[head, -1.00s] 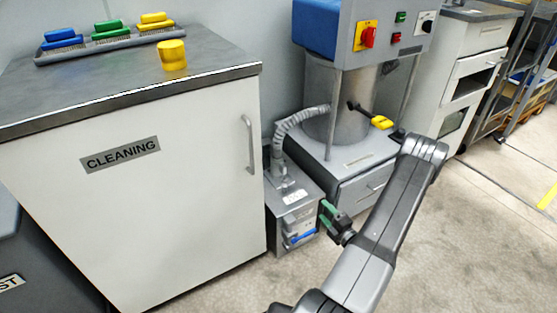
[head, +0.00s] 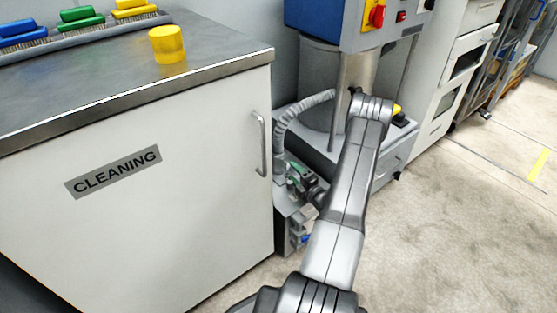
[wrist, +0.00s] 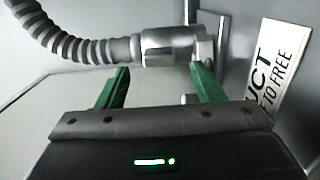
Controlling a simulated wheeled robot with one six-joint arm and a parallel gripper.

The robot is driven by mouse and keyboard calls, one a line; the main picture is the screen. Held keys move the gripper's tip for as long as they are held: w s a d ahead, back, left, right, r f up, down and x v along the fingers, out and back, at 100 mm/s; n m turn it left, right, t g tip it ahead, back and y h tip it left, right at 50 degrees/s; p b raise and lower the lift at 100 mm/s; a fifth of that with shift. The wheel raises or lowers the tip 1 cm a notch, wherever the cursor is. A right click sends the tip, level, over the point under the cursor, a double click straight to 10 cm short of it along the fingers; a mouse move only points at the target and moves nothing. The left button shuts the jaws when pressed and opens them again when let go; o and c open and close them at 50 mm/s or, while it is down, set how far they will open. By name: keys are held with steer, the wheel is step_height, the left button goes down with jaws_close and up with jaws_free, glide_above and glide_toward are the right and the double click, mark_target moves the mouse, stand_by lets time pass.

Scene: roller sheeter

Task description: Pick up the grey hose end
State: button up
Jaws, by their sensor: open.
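The grey ribbed hose (head: 297,110) curves down from the machine to the small grey box (head: 291,225) beside the cleaning cabinet. In the wrist view the hose (wrist: 75,45) runs in from the upper left to its smooth grey hose end (wrist: 168,46), which meets a fitting at its right. My gripper (head: 300,172) is at the box, near the hose's lower end. Its green fingers (wrist: 161,72) are open, pointing at the hose end, with the cuff across the space at their tips. Whether the fingertips touch it I cannot tell. My arm hides part of the box.
The white cleaning cabinet (head: 150,200) stands close on the left, its handle (head: 262,143) sticking out. A yellow cylinder (head: 168,45) stands on its top. The machine (head: 345,80) is behind my arm. A label plate (wrist: 278,75) shows at right. Floor at right is clear.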

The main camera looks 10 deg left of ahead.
mark_target(288, 167)
steer(key=b+x, duration=0.1)
steer(key=x, duration=0.2)
steer(key=shift+w+a, duration=0.2)
steer(key=shift+a, duration=0.1)
jaws_close()
steer(key=shift+r, duration=0.1)
step_height(288, 167, up, 10)
steer(key=p, duration=0.4)
steer(key=shift+d, duration=0.1)
